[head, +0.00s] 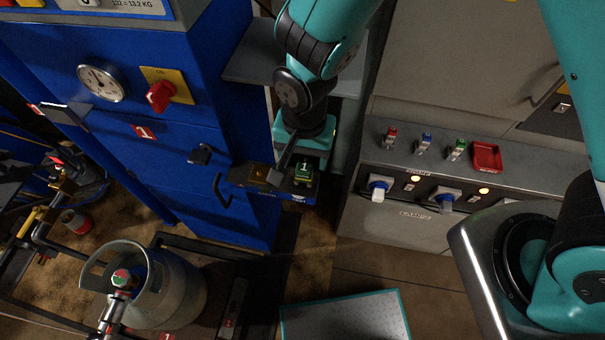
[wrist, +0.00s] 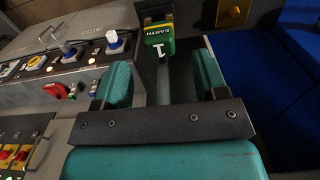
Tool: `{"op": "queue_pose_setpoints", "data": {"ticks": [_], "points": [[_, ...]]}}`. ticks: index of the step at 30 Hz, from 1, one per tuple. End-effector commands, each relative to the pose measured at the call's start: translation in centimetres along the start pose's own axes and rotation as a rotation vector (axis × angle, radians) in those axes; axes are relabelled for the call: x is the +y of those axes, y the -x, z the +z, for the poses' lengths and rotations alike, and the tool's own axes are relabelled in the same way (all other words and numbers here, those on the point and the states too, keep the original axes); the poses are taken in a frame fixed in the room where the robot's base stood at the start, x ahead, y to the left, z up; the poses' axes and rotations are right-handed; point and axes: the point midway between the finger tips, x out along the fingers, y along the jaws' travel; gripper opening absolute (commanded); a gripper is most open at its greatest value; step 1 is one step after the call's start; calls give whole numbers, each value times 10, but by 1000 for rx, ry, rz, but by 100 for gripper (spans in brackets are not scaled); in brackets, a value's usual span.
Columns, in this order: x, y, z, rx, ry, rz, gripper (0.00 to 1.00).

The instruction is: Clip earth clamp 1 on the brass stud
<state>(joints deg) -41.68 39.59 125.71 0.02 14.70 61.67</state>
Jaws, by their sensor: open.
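Earth clamp 1 (head: 304,173) is a small green and yellow clamp marked 1, at the right end of a narrow blue ledge on the blue cabinet. What looks like the brass stud (head: 260,174) is on a dark block left of the clamp; a brass-coloured piece also shows in the wrist view (wrist: 233,11). My gripper (wrist: 162,66) is open and empty, the clamp ahead of and between its fingers. In the head view my gripper (head: 298,158) is just above the clamp; its fingers are partly hidden.
A grey panel (head: 450,207) with switches, lamps and a red tray (head: 487,156) stands to the right. A black handle (head: 221,190) projects from the blue cabinet (head: 190,140) left of the ledge. A gas cylinder (head: 180,290) stands at the front left.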

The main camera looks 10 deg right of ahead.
Motion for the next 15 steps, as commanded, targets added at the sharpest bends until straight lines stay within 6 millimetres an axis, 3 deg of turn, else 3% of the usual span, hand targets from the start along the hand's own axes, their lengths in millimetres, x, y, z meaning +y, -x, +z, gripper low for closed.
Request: {"op": "queue_pose_setpoints", "data": {"ticks": [15], "points": [[0,-73,0,0,0,0,66]]}}
